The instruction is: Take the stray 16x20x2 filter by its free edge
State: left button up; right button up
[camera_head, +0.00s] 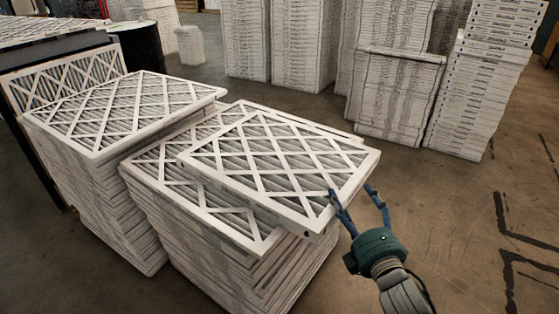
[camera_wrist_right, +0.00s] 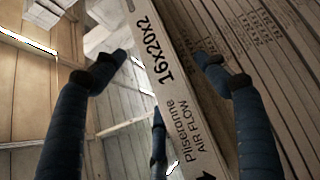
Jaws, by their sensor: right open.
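The stray filter (camera_head: 318,222) is white-framed with a lattice face. It lies askew on top of the middle stack (camera_head: 205,262), and its right end sticks out past the stack. My right gripper (camera_head: 352,190) is open at the filter's right, overhanging edge. One finger appears in front of the frame and the other just outside it. The wrist view shows the right gripper (camera_wrist_right: 160,68) with its fingers apart; I cannot tell whether they touch the edge. My left gripper is not in view.
Another filter stack (camera_head: 130,225) stands close on the left. Tall stacks of boxed filters (camera_head: 400,90) stand at the back. A dark table (camera_head: 50,45) is at the far left.

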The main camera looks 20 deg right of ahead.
aim_at(344, 183)
jog(key=w, duration=0.2)
jog(key=w+d+b, duration=0.1)
jog(key=w, duration=0.2)
jog(key=shift+r, duration=0.1)
jog(key=shift+w+d, duration=0.1)
jog(key=shift+w, duration=0.35)
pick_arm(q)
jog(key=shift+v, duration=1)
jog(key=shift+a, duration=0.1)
pick_arm(e)
jog(key=shift+s, duration=0.1)
jog(key=shift+c, duration=0.2)
jog(key=c, duration=1.3)
jog(key=shift+r, duration=0.1)
jog(key=shift+c, duration=0.7)
jog(key=shift+r, duration=0.1)
